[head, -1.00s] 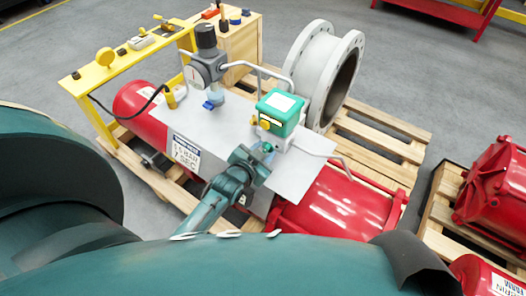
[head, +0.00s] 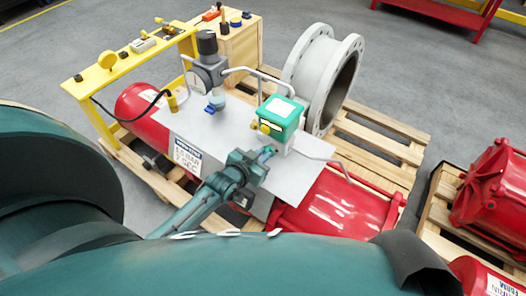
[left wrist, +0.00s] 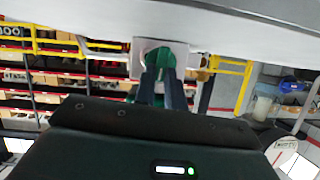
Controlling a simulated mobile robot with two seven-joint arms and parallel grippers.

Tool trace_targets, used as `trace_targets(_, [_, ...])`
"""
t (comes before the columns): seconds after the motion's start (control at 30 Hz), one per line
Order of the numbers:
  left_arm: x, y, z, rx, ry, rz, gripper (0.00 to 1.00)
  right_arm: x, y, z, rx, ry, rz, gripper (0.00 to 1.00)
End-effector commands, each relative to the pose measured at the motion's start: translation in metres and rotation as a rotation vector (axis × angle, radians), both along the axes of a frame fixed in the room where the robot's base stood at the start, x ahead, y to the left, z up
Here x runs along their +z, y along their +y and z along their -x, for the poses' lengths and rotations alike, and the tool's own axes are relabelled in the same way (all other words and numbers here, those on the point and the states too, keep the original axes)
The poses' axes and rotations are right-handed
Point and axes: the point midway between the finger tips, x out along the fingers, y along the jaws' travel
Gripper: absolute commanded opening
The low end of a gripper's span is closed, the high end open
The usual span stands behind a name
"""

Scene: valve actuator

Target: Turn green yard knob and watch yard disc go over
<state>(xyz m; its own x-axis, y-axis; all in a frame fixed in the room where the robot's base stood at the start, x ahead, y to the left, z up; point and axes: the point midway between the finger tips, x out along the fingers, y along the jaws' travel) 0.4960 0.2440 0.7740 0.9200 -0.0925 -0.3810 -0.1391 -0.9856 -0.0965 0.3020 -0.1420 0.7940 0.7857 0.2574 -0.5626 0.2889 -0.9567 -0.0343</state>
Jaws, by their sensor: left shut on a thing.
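A green box with a white top (head: 279,112) stands on the grey plate of the red actuator, with a small yellow part on its side. My left gripper (head: 266,153) reaches the near side of this box, low down. In the left wrist view, my left gripper's fingers (left wrist: 162,88) are shut on a green knob (left wrist: 160,60) in front of a pale square plate. In the head view the knob is mostly hidden by the fingers. I cannot tell which part is the yard disc; a yellow disc (head: 107,61) stands on the yellow frame. My right gripper is out of view.
A gauge regulator (head: 208,70) with bent pipes stands left of the green box. A grey flanged pipe (head: 323,77) stands behind. The yellow frame (head: 125,63) is at the left; another red actuator (head: 492,190) lies on a pallet at the right.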

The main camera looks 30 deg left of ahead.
Motion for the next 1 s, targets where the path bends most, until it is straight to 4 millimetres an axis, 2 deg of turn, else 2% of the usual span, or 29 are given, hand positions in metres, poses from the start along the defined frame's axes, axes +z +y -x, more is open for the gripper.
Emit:
trace_targets(0.2, [-0.0003, 0.0022, -0.0001, 0.000, 0.018, 0.111, 0.00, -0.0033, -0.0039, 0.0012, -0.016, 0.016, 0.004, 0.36])
trace_targets(0.47, [-0.0007, 0.0019, -0.0001, 0.002, 0.017, 0.116, 0.00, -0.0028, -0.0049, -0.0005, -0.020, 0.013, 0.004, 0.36])
trace_targets(0.5, [-0.0007, 0.0020, -0.0001, 0.002, 0.017, 0.115, 0.14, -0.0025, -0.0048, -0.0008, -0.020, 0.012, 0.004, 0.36])
trace_targets(0.73, [-0.0005, 0.0022, -0.0002, 0.002, 0.017, 0.113, 0.33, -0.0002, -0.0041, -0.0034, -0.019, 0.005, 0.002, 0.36])
trace_targets(1.0, [0.0001, 0.0025, 0.0010, 0.001, 0.017, 0.112, 0.34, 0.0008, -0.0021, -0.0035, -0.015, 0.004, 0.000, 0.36])
